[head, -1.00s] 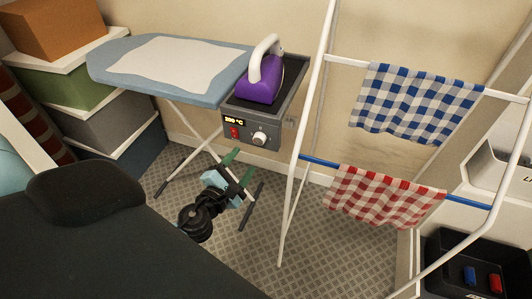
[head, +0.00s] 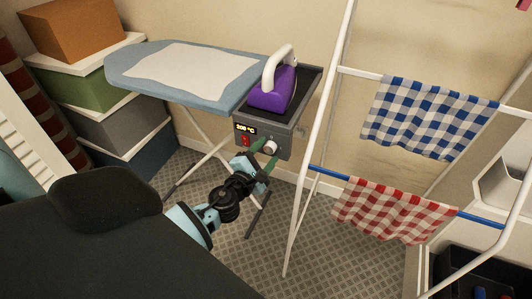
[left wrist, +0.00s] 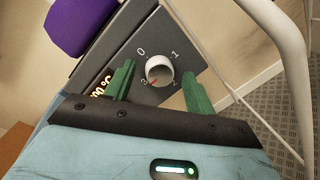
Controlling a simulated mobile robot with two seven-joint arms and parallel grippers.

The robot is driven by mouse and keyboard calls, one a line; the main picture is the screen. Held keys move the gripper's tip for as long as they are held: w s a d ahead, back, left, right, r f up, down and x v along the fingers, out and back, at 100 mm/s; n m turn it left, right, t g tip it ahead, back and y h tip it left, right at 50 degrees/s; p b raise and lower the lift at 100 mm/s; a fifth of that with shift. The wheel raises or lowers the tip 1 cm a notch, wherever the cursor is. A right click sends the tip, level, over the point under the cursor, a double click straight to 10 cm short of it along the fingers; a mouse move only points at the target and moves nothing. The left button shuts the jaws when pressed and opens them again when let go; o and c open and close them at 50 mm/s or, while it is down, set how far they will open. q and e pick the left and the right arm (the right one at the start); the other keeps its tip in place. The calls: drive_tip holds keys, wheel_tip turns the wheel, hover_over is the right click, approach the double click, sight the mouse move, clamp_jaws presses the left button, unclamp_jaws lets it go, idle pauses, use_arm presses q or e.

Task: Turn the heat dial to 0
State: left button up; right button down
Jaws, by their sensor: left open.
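The heat dial (head: 270,147) is a pale round knob on the front of the grey control box (head: 284,140) under the iron. In the left wrist view the dial (left wrist: 159,70) has a red mark pointing lower left, toward the 3; the 0 is at its upper left and a 1 at its upper right. My left gripper (head: 265,155) is open, its green fingers reaching to the box front. In the left wrist view the fingers stand either side of the dial, with visible gaps. My right gripper is not in view.
A lit temperature display (head: 245,129) and red switch (head: 246,140) sit left of the dial. The purple iron (head: 272,88) stands on top, beside the ironing board (head: 180,75). A white drying rack (head: 318,120) with checked cloths stands close on the right.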

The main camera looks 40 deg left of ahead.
use_arm(q)
drive_tip(key=shift+w, duration=0.2)
drive_tip(key=c, duration=1)
